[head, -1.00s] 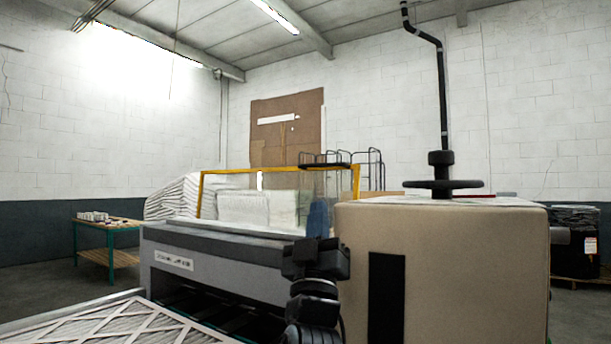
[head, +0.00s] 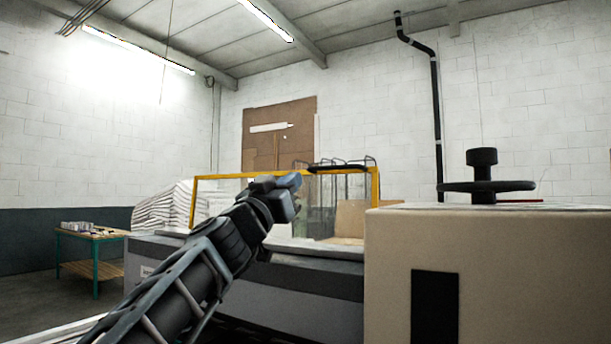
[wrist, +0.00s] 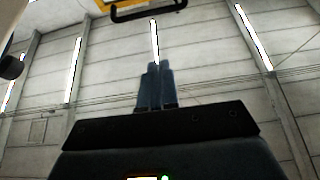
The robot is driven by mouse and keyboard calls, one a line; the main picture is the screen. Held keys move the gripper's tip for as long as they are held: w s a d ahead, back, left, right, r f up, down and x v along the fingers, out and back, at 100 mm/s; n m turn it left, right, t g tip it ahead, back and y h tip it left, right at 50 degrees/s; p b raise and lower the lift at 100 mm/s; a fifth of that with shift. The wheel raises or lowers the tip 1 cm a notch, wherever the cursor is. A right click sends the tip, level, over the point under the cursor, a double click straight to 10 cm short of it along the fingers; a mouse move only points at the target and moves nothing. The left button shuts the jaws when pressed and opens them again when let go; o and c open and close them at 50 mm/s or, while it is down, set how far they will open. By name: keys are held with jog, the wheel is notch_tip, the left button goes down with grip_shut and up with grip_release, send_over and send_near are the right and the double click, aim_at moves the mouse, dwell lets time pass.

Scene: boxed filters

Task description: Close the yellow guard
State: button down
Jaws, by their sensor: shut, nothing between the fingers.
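The yellow guard (head: 345,170) is a yellow frame with a clear panel, standing upright on the grey machine (head: 310,280). Its top bar and both side posts show in the head view. My gripper (head: 296,183) is shut and empty, just below the top bar in the picture and overlapping the clear panel; I cannot tell whether it touches. My arm hides part of the frame's lower left. In the wrist view my closed fingers (wrist: 155,75) point up towards a black bar (wrist: 148,12) with a yellow edge beside it at the top; no contact with the bar shows.
A large beige housing (head: 520,260) with a black handwheel (head: 485,186) stands close on the right. A green table (head: 95,240) with small items is at the far left. White wrapped stacks (head: 165,208) and a brown board (head: 270,140) are behind.

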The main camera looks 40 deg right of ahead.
jog(key=d+f+p+x, duration=0.1)
jog(key=f+p+x, duration=0.1)
jog(key=x, duration=1.1)
jog(key=shift+w+f+p, duration=0.3)
jog(key=shift+w+p, duration=0.05)
jog(key=shift+p, duration=0.25)
jog(key=shift+d, duration=0.1)
